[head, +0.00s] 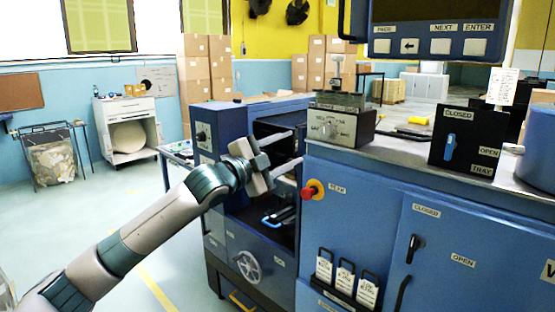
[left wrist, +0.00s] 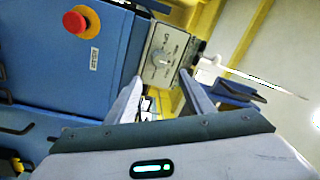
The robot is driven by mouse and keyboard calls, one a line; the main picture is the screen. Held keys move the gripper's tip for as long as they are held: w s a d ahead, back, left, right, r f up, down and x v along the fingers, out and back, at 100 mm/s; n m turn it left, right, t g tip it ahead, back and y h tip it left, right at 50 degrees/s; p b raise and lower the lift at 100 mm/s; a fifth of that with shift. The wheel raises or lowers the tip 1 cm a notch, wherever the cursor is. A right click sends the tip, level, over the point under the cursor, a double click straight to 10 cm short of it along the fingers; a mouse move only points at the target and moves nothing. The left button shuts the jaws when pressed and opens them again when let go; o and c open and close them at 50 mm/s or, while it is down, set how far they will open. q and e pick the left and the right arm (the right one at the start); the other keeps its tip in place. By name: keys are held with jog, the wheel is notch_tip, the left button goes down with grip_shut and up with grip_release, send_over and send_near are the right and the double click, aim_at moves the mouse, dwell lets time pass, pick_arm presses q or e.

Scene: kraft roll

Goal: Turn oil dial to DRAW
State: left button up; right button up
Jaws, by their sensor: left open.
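My right gripper is not in view.
A red stop button (head: 308,192) on a yellow base sits below the dial box. A blue lever box (head: 463,141) stands on the counter (head: 400,160) at the right. A screen panel (head: 430,30) hangs above. A handwheel (head: 248,266) is low on the front.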

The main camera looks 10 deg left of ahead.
pick_arm(q)
jog(key=shift+v, duration=1.7)
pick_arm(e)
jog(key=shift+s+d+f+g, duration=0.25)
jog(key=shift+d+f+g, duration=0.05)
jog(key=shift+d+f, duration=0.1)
pick_arm(q)
jog(key=shift+r, duration=0.1)
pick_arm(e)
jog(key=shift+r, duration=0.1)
